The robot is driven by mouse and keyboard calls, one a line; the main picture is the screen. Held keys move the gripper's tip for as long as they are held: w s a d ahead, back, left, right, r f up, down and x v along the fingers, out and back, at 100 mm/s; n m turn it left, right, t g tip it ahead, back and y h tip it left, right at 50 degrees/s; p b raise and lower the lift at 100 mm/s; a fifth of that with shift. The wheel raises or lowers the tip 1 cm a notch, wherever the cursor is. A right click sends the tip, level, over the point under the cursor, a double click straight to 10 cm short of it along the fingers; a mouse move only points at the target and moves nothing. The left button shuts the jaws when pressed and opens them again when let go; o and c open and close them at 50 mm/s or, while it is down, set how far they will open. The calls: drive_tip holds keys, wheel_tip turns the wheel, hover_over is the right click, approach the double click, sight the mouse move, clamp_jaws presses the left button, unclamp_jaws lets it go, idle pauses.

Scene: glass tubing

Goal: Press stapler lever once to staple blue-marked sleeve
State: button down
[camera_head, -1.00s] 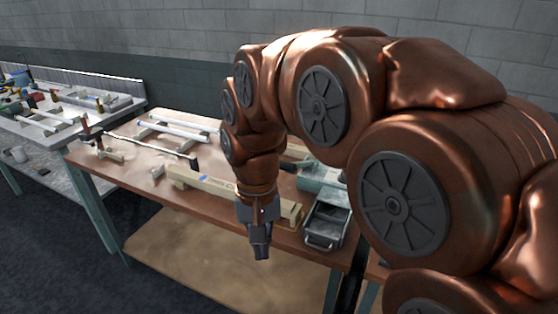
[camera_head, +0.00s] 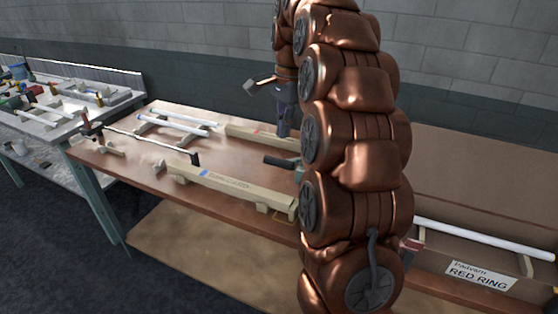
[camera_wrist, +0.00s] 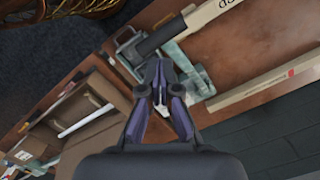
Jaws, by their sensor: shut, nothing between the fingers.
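The blue-marked sleeve (camera_head: 235,185), a long tan cardboard box with a blue mark near its left end, lies along the front of the table. Its printed end (camera_wrist: 212,14) shows at the top of the wrist view. The grey-green stapler (camera_wrist: 196,76) stands by the sleeve's right end, with a dark lever grip (camera_wrist: 161,36). In the head view only its grip (camera_head: 278,162) and a little of its body show; my arm hides the rest. My gripper (camera_head: 283,133) is shut and empty, pointing down above the table behind the grip. In the wrist view its fingertips (camera_wrist: 160,97) overlap the stapler.
A second, red-marked sleeve (camera_head: 262,136) lies at the back of the table. White tubes (camera_head: 180,123) rest on supports at the left. A bin labelled RED RING (camera_head: 480,275) holding a white tube stands at the right. The table middle is clear.

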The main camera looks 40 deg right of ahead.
sight(282, 165)
drive_tip(key=shift+d+f, duration=0.1)
drive_tip(key=shift+f, duration=0.05)
idle(0.3)
drive_tip(key=shift+a+f+b, duration=0.2)
drive_tip(key=shift+f+b, duration=0.55)
drive_tip(key=shift+f, duration=0.95)
drive_tip(key=shift+a+f+b, duration=0.15)
drive_tip(key=shift+f+b, duration=0.55)
drive_tip(key=shift+f, duration=0.95)
drive_tip(key=shift+f+b, duration=1.1)
drive_tip(key=shift+f, duration=1.1)
